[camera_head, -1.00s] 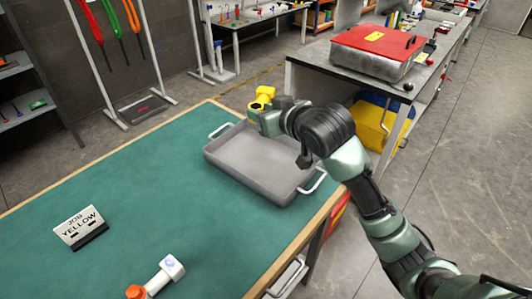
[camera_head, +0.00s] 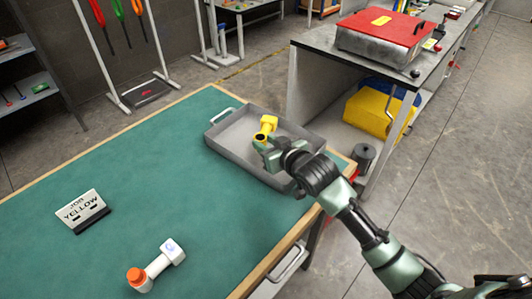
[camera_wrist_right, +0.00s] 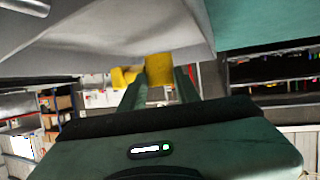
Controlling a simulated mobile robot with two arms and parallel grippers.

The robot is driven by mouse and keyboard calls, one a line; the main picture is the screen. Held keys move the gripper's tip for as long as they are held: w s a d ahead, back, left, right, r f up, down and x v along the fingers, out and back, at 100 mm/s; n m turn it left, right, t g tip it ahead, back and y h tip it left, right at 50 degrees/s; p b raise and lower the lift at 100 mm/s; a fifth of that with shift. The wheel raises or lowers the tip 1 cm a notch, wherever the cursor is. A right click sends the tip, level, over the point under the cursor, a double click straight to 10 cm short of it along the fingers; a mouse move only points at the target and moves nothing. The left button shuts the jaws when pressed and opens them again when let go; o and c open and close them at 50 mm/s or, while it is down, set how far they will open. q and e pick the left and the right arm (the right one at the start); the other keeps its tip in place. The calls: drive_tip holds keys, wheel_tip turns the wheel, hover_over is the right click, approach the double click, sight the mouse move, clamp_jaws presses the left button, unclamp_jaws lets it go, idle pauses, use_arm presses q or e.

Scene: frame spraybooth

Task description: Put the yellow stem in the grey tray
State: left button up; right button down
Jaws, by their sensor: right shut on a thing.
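The yellow stem (camera_head: 266,126) is in my right gripper (camera_head: 262,140), over the grey tray (camera_head: 228,133) in the head view. The tray lies on the green table top. In the right wrist view, the stem (camera_wrist_right: 158,70) sits between the two fingers of my right gripper (camera_wrist_right: 160,82), with a grey tray surface (camera_wrist_right: 130,30) close beyond it. I cannot tell whether the stem touches the tray floor. My left gripper is not in view.
A white stem with an orange end (camera_head: 155,266) lies at the table's front. A sign reading "JOB YELLOW" (camera_head: 82,211) stands at the left. A grey bench (camera_head: 322,42) with a red-lidded box (camera_head: 382,35) is behind. The table's middle (camera_head: 150,180) is clear.

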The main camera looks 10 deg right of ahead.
wheel_tip(320, 180, down, 4)
drive_tip(key=shift+r, duration=0.15)
drive_tip(key=shift+f, duration=0.3)
drive_tip(key=c, duration=1.3)
unclamp_jaws()
drive_tip(key=shift+r, duration=0.2)
drive_tip(key=v, duration=1.2)
drive_tip(key=shift+b, duration=0.3)
